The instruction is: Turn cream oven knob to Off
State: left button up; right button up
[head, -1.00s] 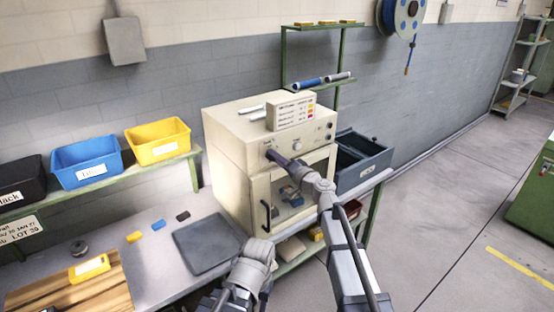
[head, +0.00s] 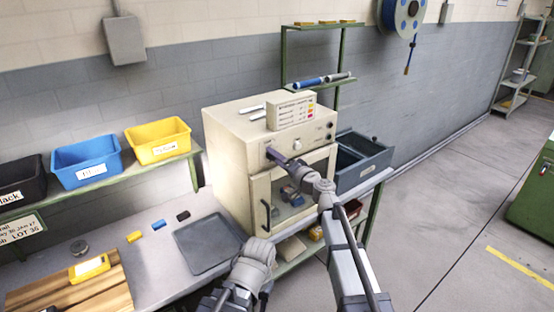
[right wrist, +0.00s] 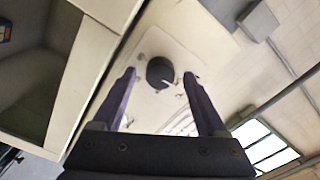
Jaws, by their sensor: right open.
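The cream oven (head: 228,150) stands on the bench in the middle of the head view, its glass door closed. Its black round knob (right wrist: 160,72) shows in the right wrist view on the cream panel, with a white mark towards the lower right of its face. My right gripper (right wrist: 160,74) is open, with one finger on each side of the knob and a visible gap to both. In the head view my right gripper (head: 270,155) is at the left part of the oven's front panel and hides this knob. The panel lettering is unreadable. My left gripper is out of view.
A dark grey tray (head: 180,240) lies on the bench left of the oven. A blue bin (head: 85,170) and a yellow bin (head: 160,150) stand on the shelf behind. A dark open box (head: 360,175) stands right of the oven.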

jog(key=shift+s, duration=0.1)
jog(key=v, duration=0.7)
jog(key=shift+s+d, duration=0.2)
jog(key=shift+d, duration=0.05)
jog(key=s+f+n+g+h, duration=0.4)
jog(key=s+f+g, duration=0.5)
jog(key=s+f, duration=0.6)
jog(key=s+d+f+n+g+h, duration=0.1)
jog(key=s+d+f+g+h, duration=0.5)
jog(key=s+d, duration=0.6)
jog(key=s+a+n+h, duration=0.2)
jog(key=s+a, duration=0.3)
jog(key=a, duration=0.6)
jog(key=shift+s+f+n, duration=0.4)
jog(key=shift+f+n, duration=0.05)
jog(key=shift+n, duration=0.25)
jog(key=shift+a, duration=0.1)
